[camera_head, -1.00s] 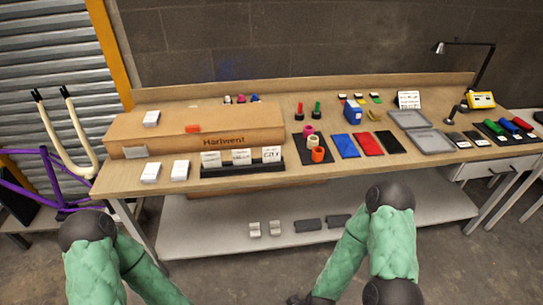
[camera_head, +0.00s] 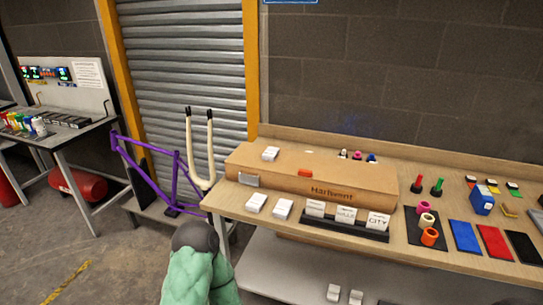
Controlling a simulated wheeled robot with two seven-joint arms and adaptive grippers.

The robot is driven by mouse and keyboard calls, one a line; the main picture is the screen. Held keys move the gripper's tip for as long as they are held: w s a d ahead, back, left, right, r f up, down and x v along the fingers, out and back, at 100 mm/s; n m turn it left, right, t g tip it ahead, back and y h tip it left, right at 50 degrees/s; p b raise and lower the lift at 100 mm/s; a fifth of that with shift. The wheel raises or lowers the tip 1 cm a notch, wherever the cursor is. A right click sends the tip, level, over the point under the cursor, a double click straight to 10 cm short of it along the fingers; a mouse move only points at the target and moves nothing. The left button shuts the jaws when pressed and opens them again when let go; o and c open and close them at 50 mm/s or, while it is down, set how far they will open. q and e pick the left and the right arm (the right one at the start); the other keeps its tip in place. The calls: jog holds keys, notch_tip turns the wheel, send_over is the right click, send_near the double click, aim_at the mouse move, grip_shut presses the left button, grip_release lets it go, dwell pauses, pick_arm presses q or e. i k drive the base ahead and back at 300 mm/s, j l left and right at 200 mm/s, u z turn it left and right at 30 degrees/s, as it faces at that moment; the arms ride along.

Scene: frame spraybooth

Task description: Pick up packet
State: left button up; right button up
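Small white packets lie at the left end of the wooden workbench: a left one (camera_head: 256,202) and a right one (camera_head: 283,208), side by side and apart. Another white packet (camera_head: 270,153) lies on top of the long brown cardboard box marked Harlwent. I cannot tell which of these the task means. A green-sleeved arm of mine, the left by its place, rises at the bottom, in front of the bench's left end. Its gripper is out of the picture. My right arm and gripper are also out of view.
The cardboard box (camera_head: 318,187) fills the bench's back left. A black card holder (camera_head: 345,229) stands before it. A purple bicycle frame (camera_head: 160,165) with a cream fork stands left of the bench. Floor between it and the left table (camera_head: 75,139) is open, with a red cylinder (camera_head: 78,186) beneath that table.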

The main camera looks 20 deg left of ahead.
aim_at(270, 154)
jog(key=i+j, duration=0.15)
jog(key=j, duration=0.25)
jog(key=i+j+u, duration=0.15)
jog(key=j, duration=0.25)
jog(key=i+j, duration=0.25)
jog(key=j, duration=0.15)
jog(key=i+j+u, duration=0.15)
jog(key=j, duration=0.25)
